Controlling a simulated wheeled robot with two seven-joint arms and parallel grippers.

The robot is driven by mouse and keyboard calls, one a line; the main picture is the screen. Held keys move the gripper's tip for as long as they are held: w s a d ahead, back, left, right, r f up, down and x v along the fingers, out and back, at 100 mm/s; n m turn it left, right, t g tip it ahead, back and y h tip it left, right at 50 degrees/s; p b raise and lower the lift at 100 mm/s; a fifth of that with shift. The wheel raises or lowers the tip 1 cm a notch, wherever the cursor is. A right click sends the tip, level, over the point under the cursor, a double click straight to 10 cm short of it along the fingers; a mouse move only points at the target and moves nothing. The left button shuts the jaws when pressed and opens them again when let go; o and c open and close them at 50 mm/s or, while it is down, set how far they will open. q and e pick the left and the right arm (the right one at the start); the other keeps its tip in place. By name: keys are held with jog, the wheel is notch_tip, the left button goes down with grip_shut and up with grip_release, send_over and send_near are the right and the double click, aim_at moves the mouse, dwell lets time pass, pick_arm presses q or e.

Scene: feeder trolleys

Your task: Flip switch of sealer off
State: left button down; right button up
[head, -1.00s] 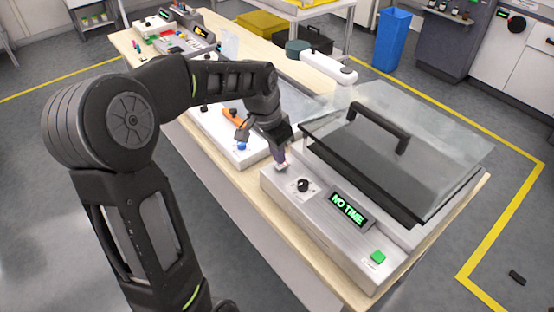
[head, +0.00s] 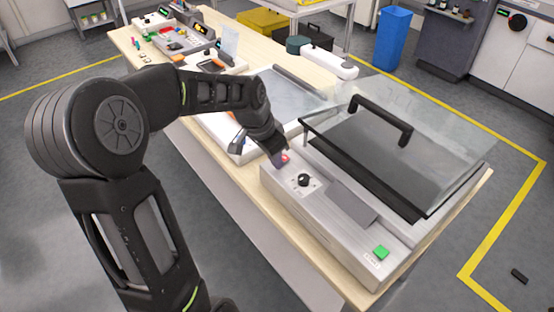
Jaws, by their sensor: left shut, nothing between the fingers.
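The sealer (head: 325,222) is a silver box on the near end of the wooden bench, with a clear lid (head: 420,150) and black handle. Its front panel has a black knob (head: 304,180), a green button (head: 381,252) and a dark, blank display (head: 352,203). A small red-lit switch (head: 285,158) sits at the panel's far left corner. My left gripper (head: 280,161) is shut and empty, its fingertips at this switch and partly hiding it; I cannot tell whether they touch. The right gripper is not in view.
A white-framed device (head: 222,132) lies on the bench just beyond the sealer, close to my left arm. More devices and small parts stand at the bench's far end. A blue bin (head: 391,38) stands on the floor behind.

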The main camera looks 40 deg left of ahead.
pick_arm(q)
jog(key=shift+r, duration=0.1)
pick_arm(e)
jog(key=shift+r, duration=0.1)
pick_arm(q)
jog(key=shift+r+p, duration=0.55)
jog(key=shift+r, duration=0.25)
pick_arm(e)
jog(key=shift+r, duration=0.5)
pick_arm(q)
jog(key=shift+r+p, duration=0.4)
jog(key=shift+r, duration=0.05)
jog(key=s+v, duration=0.1)
jog(key=v, duration=1.1)
jog(key=shift+s+a+p, duration=0.3)
jog(key=shift+s+p, duration=0.05)
jog(key=shift+p, duration=0.05)
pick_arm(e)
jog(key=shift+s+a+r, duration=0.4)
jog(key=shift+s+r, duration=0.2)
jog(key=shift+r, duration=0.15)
pick_arm(q)
jog(key=shift+r, duration=0.1)
